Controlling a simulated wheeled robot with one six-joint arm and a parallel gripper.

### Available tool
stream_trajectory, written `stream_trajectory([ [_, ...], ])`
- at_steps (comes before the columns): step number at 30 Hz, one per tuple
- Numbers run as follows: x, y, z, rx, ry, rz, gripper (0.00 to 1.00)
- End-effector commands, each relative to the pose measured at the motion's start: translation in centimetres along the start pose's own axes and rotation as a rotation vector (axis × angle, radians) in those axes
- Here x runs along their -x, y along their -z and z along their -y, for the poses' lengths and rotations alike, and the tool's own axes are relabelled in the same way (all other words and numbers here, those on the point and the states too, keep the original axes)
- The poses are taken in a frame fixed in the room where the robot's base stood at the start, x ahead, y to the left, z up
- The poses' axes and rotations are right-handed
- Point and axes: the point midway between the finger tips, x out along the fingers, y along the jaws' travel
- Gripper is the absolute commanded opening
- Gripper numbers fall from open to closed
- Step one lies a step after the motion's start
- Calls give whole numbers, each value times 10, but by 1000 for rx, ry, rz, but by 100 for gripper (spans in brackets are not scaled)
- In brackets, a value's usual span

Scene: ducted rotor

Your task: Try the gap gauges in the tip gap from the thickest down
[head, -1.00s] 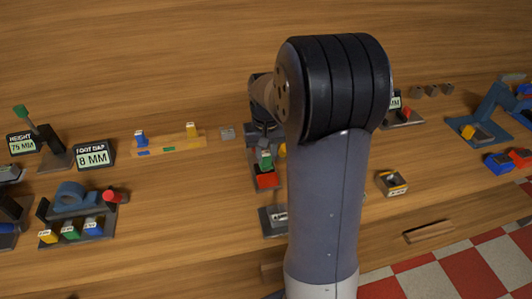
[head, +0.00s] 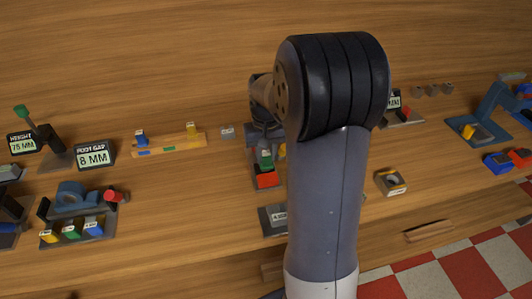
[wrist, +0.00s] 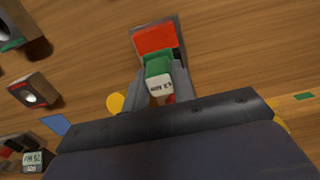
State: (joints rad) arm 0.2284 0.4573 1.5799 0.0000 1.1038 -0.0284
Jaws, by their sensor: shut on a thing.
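My gripper (wrist: 160,88) is shut on a green gauge (wrist: 158,63) with a white label end, its grey fingers on both sides of it. The green gauge also shows in the head view (head: 265,157), beside my arm. A red block (wrist: 154,38) on a dark fixture lies just beyond the gauge; the red block is also in the head view (head: 267,180). I cannot tell whether the gauge touches it or sits in a gap. A blue gauge (head: 141,139) and a yellow gauge (head: 192,130) stand on a wooden rack (head: 182,143), with a green mark between them.
A sign reading 8 MM (head: 94,155) stands left of the rack. Another fixture with yellow, green and blue pieces (head: 70,231) is at the left front. A small box (head: 391,182) lies right of my arm. My arm hides part of the bench.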

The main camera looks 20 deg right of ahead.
Motion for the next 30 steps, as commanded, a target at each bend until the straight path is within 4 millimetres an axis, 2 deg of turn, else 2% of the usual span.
stream_trajectory([
  [30, -5, 0, 0, 0, 0, 0, 2],
])
